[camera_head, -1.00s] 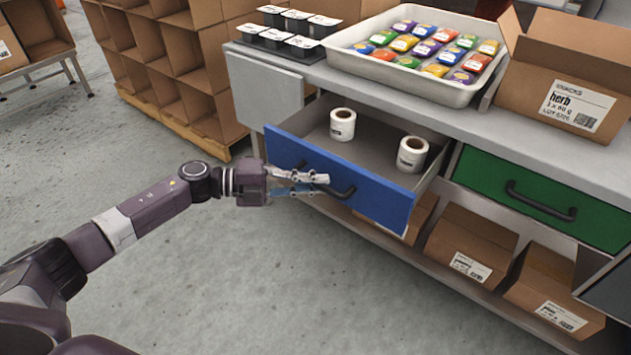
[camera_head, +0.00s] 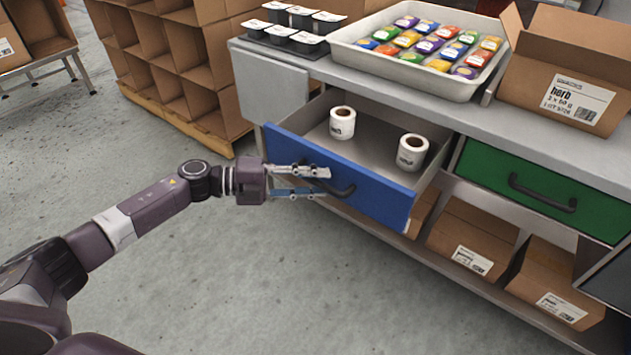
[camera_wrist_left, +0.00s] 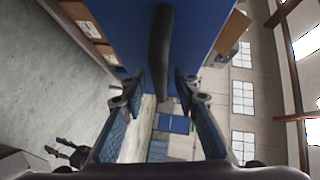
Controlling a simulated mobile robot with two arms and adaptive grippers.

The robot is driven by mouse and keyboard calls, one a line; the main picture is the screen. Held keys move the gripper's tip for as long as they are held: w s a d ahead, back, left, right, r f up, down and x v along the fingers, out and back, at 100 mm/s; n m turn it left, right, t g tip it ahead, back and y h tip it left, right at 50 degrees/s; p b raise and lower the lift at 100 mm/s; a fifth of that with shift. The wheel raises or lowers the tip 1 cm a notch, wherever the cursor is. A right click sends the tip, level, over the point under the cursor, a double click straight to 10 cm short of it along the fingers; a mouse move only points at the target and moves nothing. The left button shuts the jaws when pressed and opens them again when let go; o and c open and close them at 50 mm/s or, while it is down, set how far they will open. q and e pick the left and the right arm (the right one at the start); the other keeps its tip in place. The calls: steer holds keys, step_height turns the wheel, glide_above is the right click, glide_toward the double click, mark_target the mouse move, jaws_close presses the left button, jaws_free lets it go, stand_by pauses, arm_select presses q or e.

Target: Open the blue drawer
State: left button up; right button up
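The blue drawer (camera_head: 370,196) is pulled well out of the grey bench, and its inside shows. Its black bar handle (camera_head: 341,190) runs across the front; it also shows in the left wrist view (camera_wrist_left: 161,45). My left gripper (camera_head: 326,182) is at the left part of the handle, in front of the drawer face. Its fingers are apart. In the left wrist view the handle lies between and beyond the spread fingertips, with room on both sides. A small dark pronged shape (camera_wrist_left: 70,153) there may be my right gripper; its state is unclear.
Two white label rolls (camera_head: 342,124) (camera_head: 412,153) stand in the drawer. A closed green drawer (camera_head: 543,190) is to the right. Cartons (camera_head: 472,238) sit on the shelf below. A tray (camera_head: 460,90) of colourful packs is on the bench. The floor in front is clear.

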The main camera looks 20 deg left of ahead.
arm_select(q)
steer(key=v, duration=1.2)
stand_by(0.3)
